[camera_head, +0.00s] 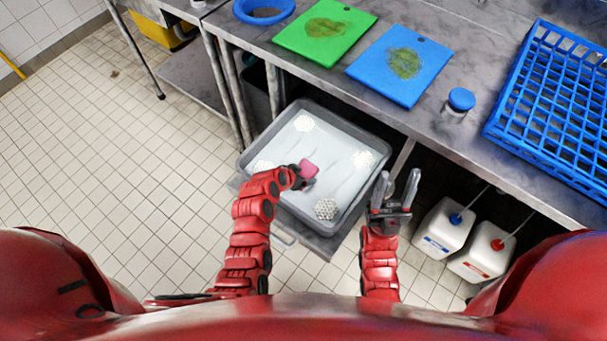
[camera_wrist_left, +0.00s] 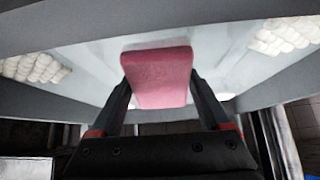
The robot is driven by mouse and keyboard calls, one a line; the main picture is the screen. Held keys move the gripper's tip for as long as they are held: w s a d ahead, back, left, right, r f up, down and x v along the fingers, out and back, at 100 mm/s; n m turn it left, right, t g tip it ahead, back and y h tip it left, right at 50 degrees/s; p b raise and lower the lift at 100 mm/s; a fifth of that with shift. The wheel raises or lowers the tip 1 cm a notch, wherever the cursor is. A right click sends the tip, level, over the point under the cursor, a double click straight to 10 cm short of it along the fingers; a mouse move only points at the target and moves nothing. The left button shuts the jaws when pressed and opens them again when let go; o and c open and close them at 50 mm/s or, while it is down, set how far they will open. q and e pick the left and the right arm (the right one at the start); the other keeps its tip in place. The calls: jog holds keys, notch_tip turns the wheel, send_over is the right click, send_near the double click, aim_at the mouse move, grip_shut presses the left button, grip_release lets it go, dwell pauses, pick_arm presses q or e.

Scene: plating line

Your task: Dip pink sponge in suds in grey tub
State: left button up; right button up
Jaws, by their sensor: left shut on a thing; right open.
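The pink sponge (camera_head: 308,168) is held over the grey tub (camera_head: 373,139) in the head view. My left gripper (camera_head: 304,178) is shut on it. In the left wrist view the sponge (camera_wrist_left: 158,76) sits between the two fingers of my left gripper (camera_wrist_left: 160,98). Whitish water fills the tub, with patches of white suds (camera_head: 326,209) near its corners. I cannot tell whether the sponge touches the water. My right gripper (camera_head: 399,186) is open and empty, beside the tub's right wall.
A steel counter (camera_head: 300,84) behind the tub holds a green board (camera_head: 300,40), a blue board (camera_head: 375,75), a blue-lidded jar (camera_head: 458,103) and a blue rack (camera_head: 540,110). Two white canisters (camera_head: 440,230) stand at the right. Tiled floor lies clear at left.

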aim_at(308, 166)
pick_arm(q)
jog(key=shift+r, duration=0.15)
jog(key=shift+r+p, duration=1.35)
jog(key=shift+r, duration=1.05)
notch_tip(308, 166, up, 7)
jog(key=p, duration=0.3)
